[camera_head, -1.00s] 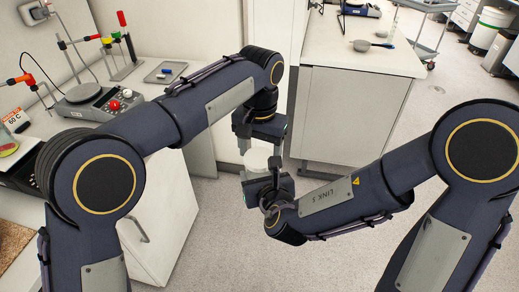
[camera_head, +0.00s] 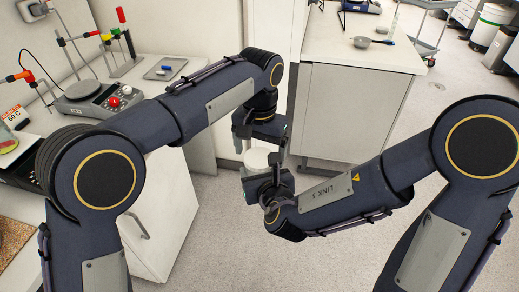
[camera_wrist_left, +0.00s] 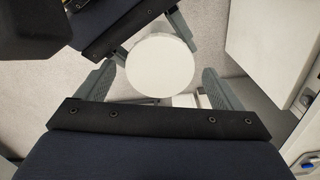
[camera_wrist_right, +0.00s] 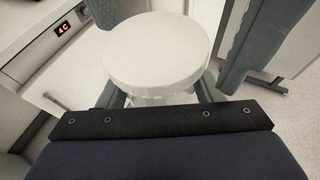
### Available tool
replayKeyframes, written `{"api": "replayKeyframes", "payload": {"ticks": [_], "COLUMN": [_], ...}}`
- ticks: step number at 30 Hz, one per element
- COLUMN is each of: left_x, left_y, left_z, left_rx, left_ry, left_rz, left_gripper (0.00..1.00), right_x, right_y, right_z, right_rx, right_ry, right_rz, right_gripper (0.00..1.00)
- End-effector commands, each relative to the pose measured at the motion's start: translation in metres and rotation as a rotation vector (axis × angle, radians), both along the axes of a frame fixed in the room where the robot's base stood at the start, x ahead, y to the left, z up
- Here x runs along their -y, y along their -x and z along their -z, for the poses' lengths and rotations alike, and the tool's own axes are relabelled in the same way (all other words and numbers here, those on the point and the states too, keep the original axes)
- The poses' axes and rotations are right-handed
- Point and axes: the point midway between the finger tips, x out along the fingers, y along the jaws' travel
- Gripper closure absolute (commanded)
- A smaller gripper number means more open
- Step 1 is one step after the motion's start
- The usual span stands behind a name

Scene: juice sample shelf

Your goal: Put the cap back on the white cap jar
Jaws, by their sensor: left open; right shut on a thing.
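The jar with its round white cap (camera_head: 257,157) hangs in the air between my two grippers. In the right wrist view the cap (camera_wrist_right: 155,52) sits on top of the clear jar body (camera_wrist_right: 160,97); I cannot tell how tightly. My right gripper (camera_head: 263,178) is shut on the jar body below the cap. My left gripper (camera_head: 261,143) is open, with one finger on each side of the cap. The left wrist view shows the cap (camera_wrist_left: 160,65) between those fingers, with gaps beside it. The jar body is mostly hidden there.
A bench on the left carries a hotplate stirrer (camera_head: 95,99) and a small tray (camera_head: 165,70). Another bench (camera_head: 350,50) stands behind the grippers, with a pan (camera_head: 372,42) on it. Open floor (camera_head: 240,220) lies below the jar.

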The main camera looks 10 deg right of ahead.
Motion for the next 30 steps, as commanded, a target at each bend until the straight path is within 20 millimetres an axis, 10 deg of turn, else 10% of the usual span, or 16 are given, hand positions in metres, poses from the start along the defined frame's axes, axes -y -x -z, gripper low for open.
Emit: {"api": "replayKeyframes", "payload": {"ticks": [11,23,30], "left_x": [0.001,0.0,0.001], "left_y": [0.0,0.0,0.0], "left_z": [-0.042,-0.045,-0.053], "left_rx": [0.002,0.001,0.0], "left_ry": [0.001,0.001,0.002], "left_rz": [0.0,-0.012,-0.313], "left_gripper": [0.12,0.22,0.22], "right_x": [0.0,0.0,0.0], "right_y": [0.0,0.0,0.0], "right_z": [0.0,0.0,0.0], "right_rx": [0.001,0.001,0.001], "right_ry": [0.0,0.0,0.0], "right_rz": [0.0,0.0,0.0], "right_gripper": [1.0,1.0,1.0]}}
